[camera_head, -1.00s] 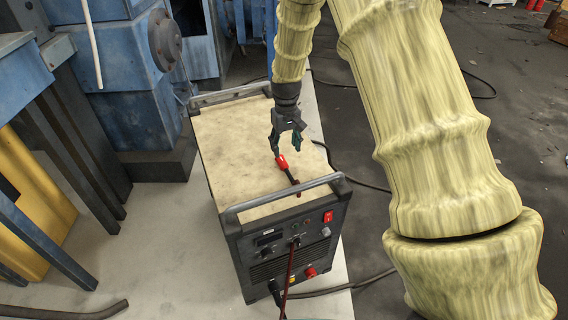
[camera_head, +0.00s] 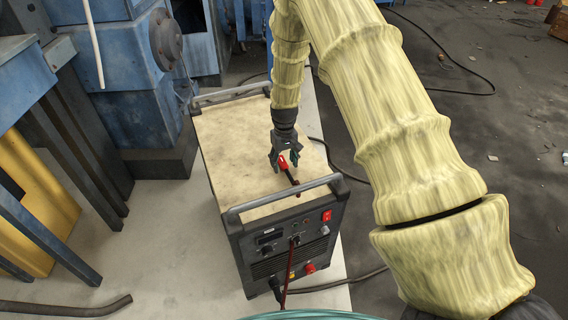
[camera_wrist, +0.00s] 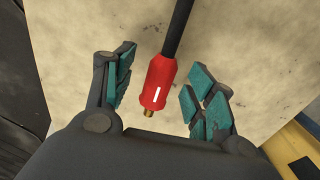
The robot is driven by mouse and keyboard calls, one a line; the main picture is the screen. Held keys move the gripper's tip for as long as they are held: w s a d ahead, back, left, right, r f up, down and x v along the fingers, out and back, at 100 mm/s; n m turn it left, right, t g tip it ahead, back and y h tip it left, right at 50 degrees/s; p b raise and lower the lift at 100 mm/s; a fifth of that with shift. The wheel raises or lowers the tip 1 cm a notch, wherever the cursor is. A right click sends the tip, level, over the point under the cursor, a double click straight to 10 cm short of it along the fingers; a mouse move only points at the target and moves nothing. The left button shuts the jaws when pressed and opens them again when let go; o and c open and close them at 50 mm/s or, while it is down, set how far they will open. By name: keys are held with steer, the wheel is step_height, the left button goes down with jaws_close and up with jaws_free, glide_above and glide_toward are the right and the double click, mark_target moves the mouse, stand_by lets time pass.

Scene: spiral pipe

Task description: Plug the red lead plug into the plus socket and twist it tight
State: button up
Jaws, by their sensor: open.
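The red lead plug (camera_head: 283,162) lies on the beige top of the welding machine (camera_head: 225,150). In the wrist view the plug (camera_wrist: 158,82) shows a red body with a white mark and a brass tip pointing toward my palm, its black cable running away. My gripper (camera_head: 285,168) is above the machine top. In the wrist view its teal-padded fingers (camera_wrist: 165,90) are open, one on each side of the plug, apart from it. The machine's front panel has a red round socket (camera_head: 310,268) low on the right; its plus mark is too small to read.
A handle bar (camera_head: 285,198) crosses the machine's front top edge. A black plug (camera_head: 275,284) and a dark red cable (camera_head: 288,270) hang at the front. Blue machinery (camera_head: 130,90) stands at the left. Dark floor at the right holds loose cables (camera_head: 450,90).

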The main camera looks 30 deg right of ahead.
steer(key=shift+w+f, duration=0.1)
steer(key=shift+f, duration=0.2)
steer(key=c, duration=1.2)
